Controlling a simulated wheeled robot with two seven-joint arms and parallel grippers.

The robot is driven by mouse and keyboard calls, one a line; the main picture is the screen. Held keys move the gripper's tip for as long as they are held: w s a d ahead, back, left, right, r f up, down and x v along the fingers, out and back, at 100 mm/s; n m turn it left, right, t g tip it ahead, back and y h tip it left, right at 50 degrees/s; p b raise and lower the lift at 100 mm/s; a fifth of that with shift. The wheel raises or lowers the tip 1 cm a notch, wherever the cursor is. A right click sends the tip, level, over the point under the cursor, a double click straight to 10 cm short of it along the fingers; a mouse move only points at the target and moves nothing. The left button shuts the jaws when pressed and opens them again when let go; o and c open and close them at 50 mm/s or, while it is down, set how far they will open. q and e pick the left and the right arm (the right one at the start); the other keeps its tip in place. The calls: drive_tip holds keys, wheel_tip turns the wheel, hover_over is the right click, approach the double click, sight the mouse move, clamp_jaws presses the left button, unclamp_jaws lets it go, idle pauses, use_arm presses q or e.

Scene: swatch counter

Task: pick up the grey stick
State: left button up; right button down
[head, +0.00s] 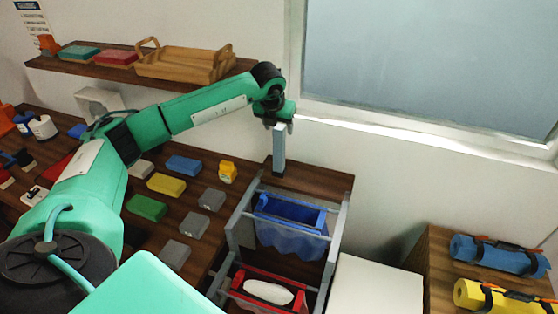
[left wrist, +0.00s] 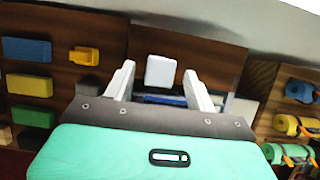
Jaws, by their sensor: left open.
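The grey stick (head: 279,148) stands upright on the wooden top of a rack, with a dark foot at its lower end. My left gripper (head: 281,121) is open and points down over the stick's upper end. In the left wrist view the stick's pale, squarish end (left wrist: 160,72) shows between the two fingers of my left gripper (left wrist: 161,78), with a gap on each side. I cannot tell how far the fingertips reach down past its top. My right gripper is not in view.
Below the wooden rack top (head: 325,181) hang a blue bin (head: 290,216) and a red bin (head: 262,292). Coloured blocks, such as a green one (head: 146,207), lie on the counter at left. A shelf holds a wooden tray (head: 184,65). Rolled mats (head: 498,255) lie at right.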

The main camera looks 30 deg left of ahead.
use_arm(q)
drive_tip(key=p+x, duration=0.1)
drive_tip(key=x, duration=0.2)
drive_tip(key=shift+w+a, duration=0.1)
drive_tip(key=shift+w, duration=0.15)
drive_tip(key=shift+f, duration=0.35)
drive_tip(key=c, duration=1.2)
clamp_jaws()
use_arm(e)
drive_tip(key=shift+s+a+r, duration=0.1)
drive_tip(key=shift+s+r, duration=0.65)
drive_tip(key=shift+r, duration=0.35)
use_arm(q)
drive_tip(key=shift+r, duration=0.15)
